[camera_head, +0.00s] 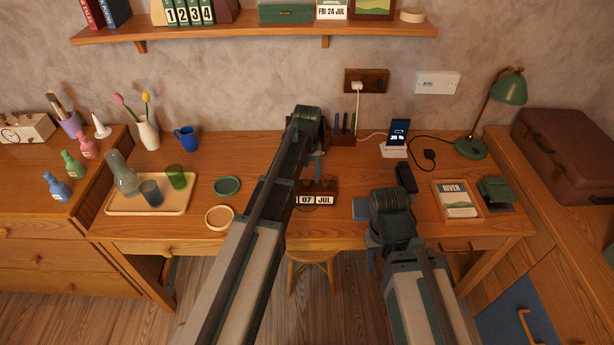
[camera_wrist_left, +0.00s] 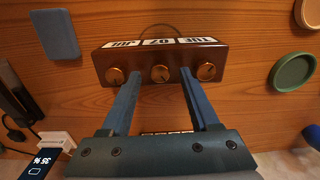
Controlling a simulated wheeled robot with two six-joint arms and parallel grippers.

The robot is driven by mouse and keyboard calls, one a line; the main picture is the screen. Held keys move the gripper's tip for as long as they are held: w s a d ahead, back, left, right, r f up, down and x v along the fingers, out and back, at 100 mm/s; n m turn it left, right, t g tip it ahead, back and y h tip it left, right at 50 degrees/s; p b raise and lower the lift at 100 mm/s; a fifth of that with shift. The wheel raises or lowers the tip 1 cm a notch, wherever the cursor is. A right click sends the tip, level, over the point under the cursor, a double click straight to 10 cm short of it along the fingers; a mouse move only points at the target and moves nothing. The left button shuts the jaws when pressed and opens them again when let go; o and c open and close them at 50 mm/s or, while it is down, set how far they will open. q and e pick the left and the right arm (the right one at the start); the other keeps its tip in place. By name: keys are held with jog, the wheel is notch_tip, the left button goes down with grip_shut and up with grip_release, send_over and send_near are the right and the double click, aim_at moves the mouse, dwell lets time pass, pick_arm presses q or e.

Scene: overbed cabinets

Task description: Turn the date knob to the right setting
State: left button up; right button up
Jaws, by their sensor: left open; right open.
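A brown wooden block calendar (camera_head: 322,199) stands on the desk, reading "07 JUL" in the head view; my arm hides its left part. In the left wrist view the calendar (camera_wrist_left: 215,54) appears upside down with "TUE 07 JUL". Three brass knobs line its back: one under JUL (camera_wrist_left: 115,76), the middle one under 07 (camera_wrist_left: 160,74), one under TUE (camera_wrist_left: 206,72). My left gripper (camera_wrist_left: 160,77) is open, its blue fingers either side of the middle knob; contact cannot be told. My right gripper (camera_head: 371,258) is open and empty near the desk's front edge, partly hidden.
A shelf card (camera_head: 332,10) reads "FRI 24 JUL". A blue block (camera_head: 360,210) lies right of the calendar. A phone on a stand (camera_head: 398,135), pen holder (camera_head: 342,140), green lamp (camera_head: 507,90), round green dish (camera_head: 227,186) and glass tray (camera_head: 120,207) surround it.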

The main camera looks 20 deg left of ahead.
aim_at(307, 182)
pick_arm(q)
notch_tip(307, 182, up, 13)
jog(key=p, duration=1.2)
jog(key=shift+f, duration=0.1)
jog(key=s+d+m, duration=0.2)
jog(key=s+d, duration=0.2)
jog(key=s, duration=0.4)
jog(key=s+d+m+y, duration=0.1)
jog(key=s+d+m, duration=0.1)
jog(key=s+d, duration=0.3)
jog(key=s+d+m, duration=0.3)
jog(key=s+d, duration=0.1)
jog(key=s, duration=0.7)
jog(key=shift+d, duration=0.15)
